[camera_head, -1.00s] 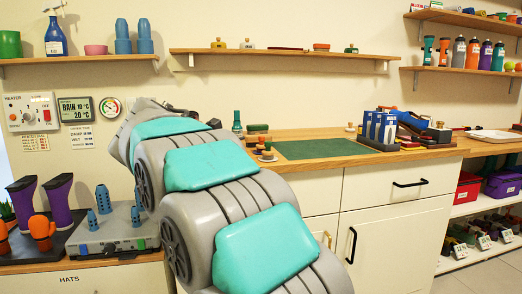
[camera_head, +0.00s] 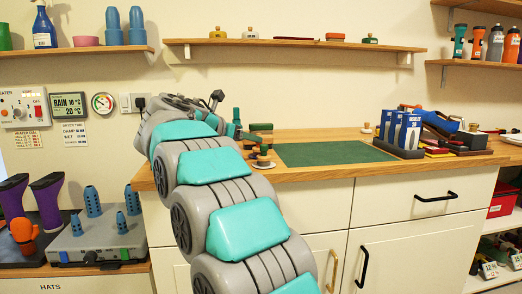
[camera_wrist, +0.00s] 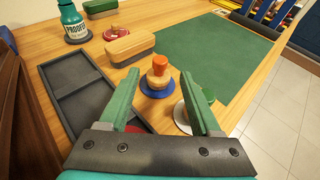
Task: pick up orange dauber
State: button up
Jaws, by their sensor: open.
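The orange dauber (camera_wrist: 159,74) stands upright in the wrist view, with an orange top, a wooden body and a blue round base on the wooden worktop. My gripper (camera_wrist: 165,100) is open and empty, its two green fingers pointing toward the dauber. The dauber lies a little beyond the fingertips, between their lines. A dauber with a green part (camera_wrist: 208,95) and a pale round base stands just right of it, partly hidden by the right finger. In the head view my arm covers much of the area around the gripper.
A wooden-backed brush (camera_wrist: 130,47) and a dark tray (camera_wrist: 80,90) lie to the left. A teal bottle (camera_wrist: 72,20) and a red-based item (camera_wrist: 111,33) stand behind. A green mat (camera_wrist: 215,50) lies right of the dauber. The worktop's edge is at the right.

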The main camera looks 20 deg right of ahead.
aim_at(256, 148)
jog(key=shift+x, duration=2.4)
jog(key=shift+r, duration=0.15)
jog(key=shift+c, duration=0.2)
grip_shut()
